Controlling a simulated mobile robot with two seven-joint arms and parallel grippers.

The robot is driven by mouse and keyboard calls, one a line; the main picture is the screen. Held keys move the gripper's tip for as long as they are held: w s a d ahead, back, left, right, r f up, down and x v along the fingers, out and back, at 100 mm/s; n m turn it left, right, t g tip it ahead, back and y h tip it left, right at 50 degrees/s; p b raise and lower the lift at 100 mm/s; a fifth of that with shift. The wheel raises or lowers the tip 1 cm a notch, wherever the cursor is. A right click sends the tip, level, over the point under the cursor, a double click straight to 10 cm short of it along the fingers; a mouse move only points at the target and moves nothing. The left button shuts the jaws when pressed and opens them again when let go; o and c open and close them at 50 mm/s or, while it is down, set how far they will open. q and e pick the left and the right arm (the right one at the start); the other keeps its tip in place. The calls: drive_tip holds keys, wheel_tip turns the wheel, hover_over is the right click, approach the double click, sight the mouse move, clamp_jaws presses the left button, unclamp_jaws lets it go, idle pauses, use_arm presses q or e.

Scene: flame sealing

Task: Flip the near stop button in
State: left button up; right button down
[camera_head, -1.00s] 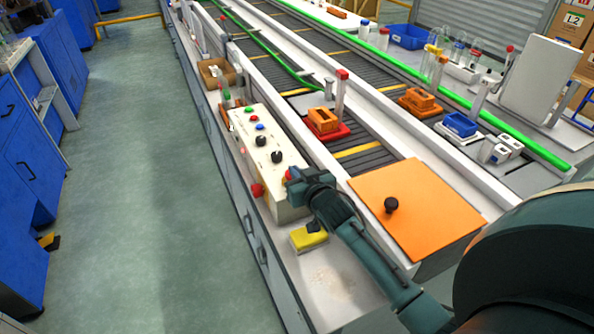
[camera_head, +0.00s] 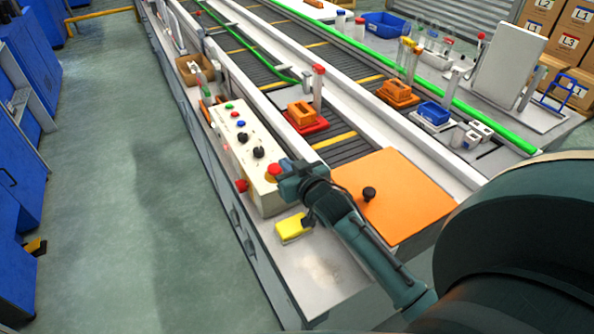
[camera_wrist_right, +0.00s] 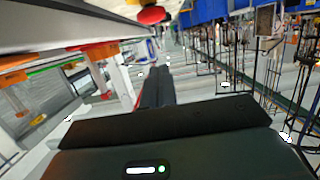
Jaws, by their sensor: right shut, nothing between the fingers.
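The near stop button (camera_head: 274,170) is a red mushroom knob on top of the near end of the pale control box (camera_head: 262,190). A red knob, seemingly this one, shows at the top of the right wrist view (camera_wrist_right: 152,14), beyond the fingertips. My right gripper (camera_head: 286,165) is just right of the button in the head view; a gap or contact cannot be told. Its dark fingers (camera_wrist_right: 158,74) are together and empty in the wrist view. My left gripper is not in view.
Another red knob (camera_head: 241,186) sits on the box's left side. Black knobs and small coloured buttons line its top. A yellow block (camera_head: 292,228) lies in front. An orange cover (camera_head: 395,195) with a black knob (camera_head: 369,193) stands to the right.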

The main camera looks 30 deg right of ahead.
drive_tip(key=v, duration=0.4)
drive_tip(key=shift+s+r, duration=0.25)
drive_tip(key=shift+s, duration=0.1)
